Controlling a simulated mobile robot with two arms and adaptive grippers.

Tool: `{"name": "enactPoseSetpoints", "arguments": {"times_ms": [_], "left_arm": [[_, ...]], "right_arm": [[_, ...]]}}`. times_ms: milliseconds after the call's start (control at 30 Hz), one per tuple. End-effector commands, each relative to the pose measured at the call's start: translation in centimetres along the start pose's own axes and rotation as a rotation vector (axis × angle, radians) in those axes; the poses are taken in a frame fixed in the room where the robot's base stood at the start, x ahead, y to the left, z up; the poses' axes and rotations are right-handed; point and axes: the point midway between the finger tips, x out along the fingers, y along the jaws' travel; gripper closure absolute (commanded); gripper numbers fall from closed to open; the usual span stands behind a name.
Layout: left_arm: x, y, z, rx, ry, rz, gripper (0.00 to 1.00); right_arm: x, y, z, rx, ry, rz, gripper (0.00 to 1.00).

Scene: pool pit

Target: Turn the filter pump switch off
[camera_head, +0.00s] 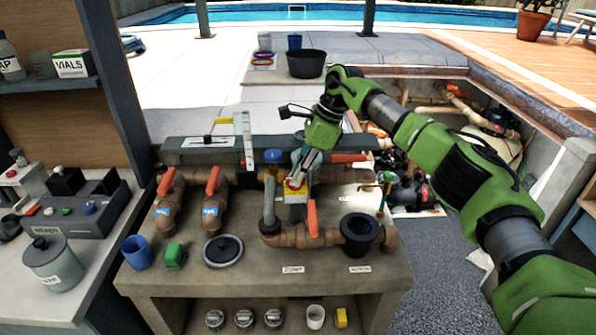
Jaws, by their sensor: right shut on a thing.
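The filter pump switch (294,193) is a small box with a yellow front and some red and white on top. It stands in the middle of the stone bench, among the brown pipes. My right gripper (299,176) reaches in from the right on its green arm and points down at the switch. Its fingers are shut on the top of the switch, where they partly hide the part they hold. The switch's exact position, on or off, is too small to tell. My left gripper does not show.
Pipes with orange-red handles (312,218) rise close around the switch. A black cup-shaped fitting (359,229), a round black lid (223,250), a blue cup (137,252) and a green block (174,256) stand on the bench (225,285). An open pit with pumps lies to the right.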

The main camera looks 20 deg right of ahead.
Motion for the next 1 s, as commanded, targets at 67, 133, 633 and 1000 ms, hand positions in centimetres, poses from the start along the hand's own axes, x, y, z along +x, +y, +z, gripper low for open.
{"name": "enactPoseSetpoints", "arguments": {"times_ms": [67, 133, 633, 1000], "left_arm": [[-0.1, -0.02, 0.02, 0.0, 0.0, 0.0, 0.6], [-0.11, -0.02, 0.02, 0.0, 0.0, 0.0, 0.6], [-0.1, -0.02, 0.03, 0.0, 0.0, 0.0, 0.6], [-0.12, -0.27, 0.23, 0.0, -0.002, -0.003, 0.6]], "right_arm": [[0.01, -0.01, 0.0, -0.008, 0.001, 0.004, 1.0], [0.03, 0.0, 0.0, -0.013, 0.001, 0.006, 1.0], [0.05, 0.02, 0.0, -0.016, 0.001, 0.006, 0.72], [-0.76, -0.06, 0.02, -0.014, 0.0, 0.005, 0.72]]}}
